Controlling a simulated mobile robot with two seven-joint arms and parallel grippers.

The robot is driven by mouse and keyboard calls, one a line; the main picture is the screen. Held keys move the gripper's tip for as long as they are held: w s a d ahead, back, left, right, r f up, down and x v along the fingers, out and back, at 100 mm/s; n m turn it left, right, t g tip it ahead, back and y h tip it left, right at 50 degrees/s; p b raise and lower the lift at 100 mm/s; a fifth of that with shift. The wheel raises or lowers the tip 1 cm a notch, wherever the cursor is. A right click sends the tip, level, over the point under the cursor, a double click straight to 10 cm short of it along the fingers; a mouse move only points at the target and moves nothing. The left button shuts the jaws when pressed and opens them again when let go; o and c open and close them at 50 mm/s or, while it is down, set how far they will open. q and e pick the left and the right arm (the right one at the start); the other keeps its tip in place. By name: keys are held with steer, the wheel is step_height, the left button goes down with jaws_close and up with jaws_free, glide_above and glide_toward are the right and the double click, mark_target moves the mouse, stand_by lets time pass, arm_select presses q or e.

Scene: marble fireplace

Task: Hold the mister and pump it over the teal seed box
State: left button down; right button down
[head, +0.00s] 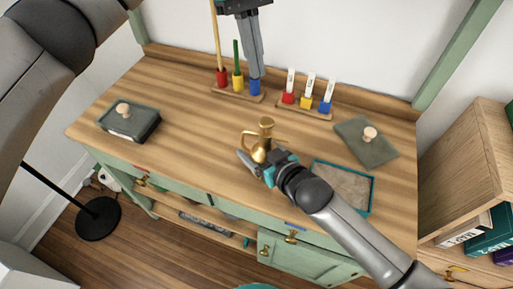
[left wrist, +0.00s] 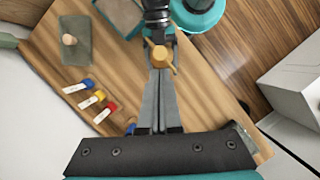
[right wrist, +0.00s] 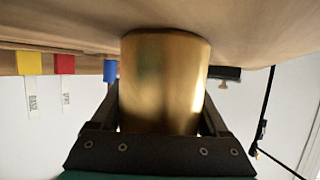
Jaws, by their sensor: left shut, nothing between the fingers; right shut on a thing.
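The brass mister (head: 262,150) is upright near the middle of the tabletop, left of the teal seed box. My right gripper (head: 256,166) is shut around its body, which fills the right wrist view (right wrist: 165,85). I cannot tell whether its base touches the wood. The teal seed box (head: 372,198) is open, with brown soil inside; my right forearm passes in front of its left side. My left gripper (head: 257,76) is shut and empty, pointing down above the table, apart from the mister in the head view. The mister's top shows beyond its fingertips in the left wrist view (left wrist: 159,56).
A grey-green lid (head: 362,150) with a knob lies behind the seed box. A closed dark box (head: 128,124) stands at the left. Racks with coloured holders (head: 240,94) and white labels (head: 307,90) line the back. The left-middle tabletop is clear.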

mark_target(260, 121)
stand_by(0.5)
arm_select(q)
steer(key=shift+s+d+r+n+t+h, duration=0.25)
steer(key=shift+s+n+t+h, duration=0.35)
steer(key=shift+n+t+h, duration=0.45)
steer(key=shift+s+d+r+n+t+h, duration=0.1)
steer(key=shift+s+r+n+t+h, duration=0.35)
steer(key=shift+n+t+h, duration=0.6)
steer(key=shift+s+d+r+n+t+h, duration=0.2)
steer(key=shift+s+n+t+h, duration=0.6)
steer(key=shift+h, duration=0.4)
steer(key=shift+w, duration=0.1)
steer(key=shift+f, duration=4.45)
steer(key=shift+f, duration=0.1)
steer(key=shift+f, duration=0.3)
